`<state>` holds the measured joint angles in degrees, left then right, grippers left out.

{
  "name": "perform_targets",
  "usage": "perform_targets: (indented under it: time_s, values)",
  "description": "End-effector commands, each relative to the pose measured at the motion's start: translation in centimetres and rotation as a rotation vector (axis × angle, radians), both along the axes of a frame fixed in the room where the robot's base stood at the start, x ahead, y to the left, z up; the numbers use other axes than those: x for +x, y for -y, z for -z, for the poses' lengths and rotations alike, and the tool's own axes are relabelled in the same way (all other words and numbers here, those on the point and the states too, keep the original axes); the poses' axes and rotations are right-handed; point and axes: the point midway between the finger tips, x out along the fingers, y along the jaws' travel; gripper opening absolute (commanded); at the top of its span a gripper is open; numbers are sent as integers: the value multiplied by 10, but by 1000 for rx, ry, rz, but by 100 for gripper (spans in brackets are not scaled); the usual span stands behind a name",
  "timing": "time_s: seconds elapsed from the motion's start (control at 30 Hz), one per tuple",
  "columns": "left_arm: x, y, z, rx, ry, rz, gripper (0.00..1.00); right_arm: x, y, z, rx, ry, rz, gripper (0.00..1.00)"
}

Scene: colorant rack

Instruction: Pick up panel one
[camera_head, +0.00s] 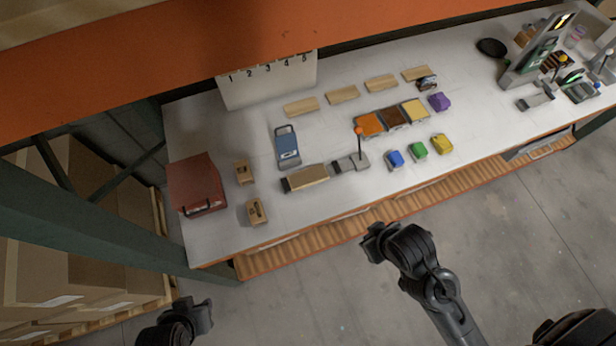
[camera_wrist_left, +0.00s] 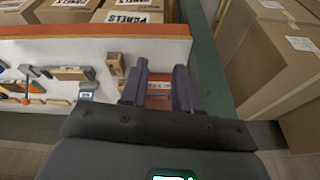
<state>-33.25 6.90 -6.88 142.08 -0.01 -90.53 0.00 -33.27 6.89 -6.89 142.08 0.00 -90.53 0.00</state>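No block carries a readable number, so I cannot tell which is panel one. My left gripper (camera_head: 204,316) is off the table's front left; in the left wrist view its two fingers (camera_wrist_left: 160,88) stand apart with nothing held. My right gripper (camera_head: 371,243) is in front of the table's front edge, and its fingers are unclear.
A red box (camera_head: 196,184) stands at the table's left end, beside a green post (camera_head: 95,222). A blue device (camera_head: 286,146), a wood-topped tool (camera_head: 306,178) and coloured blocks occupy the middle. Cardboard boxes (camera_wrist_left: 268,65) are at the right of the wrist view.

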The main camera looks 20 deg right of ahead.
Motion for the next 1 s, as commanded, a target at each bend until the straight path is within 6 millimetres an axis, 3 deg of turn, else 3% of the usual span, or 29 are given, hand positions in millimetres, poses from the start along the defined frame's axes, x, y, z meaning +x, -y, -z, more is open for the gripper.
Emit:
perform_targets:
  time_s: [0.43, 0.9, 1.0]
  values:
    - [0, 2, 0, -7, 0, -4, 31, 0, 0, 0, 0, 0, 0, 0]
    - [0, -1, 0, 7, 1, 4, 100, 0, 0, 0, 0, 0, 0, 0]
    - [0, -1, 0, 7, 1, 4, 100, 0, 0, 0, 0, 0, 0, 0]
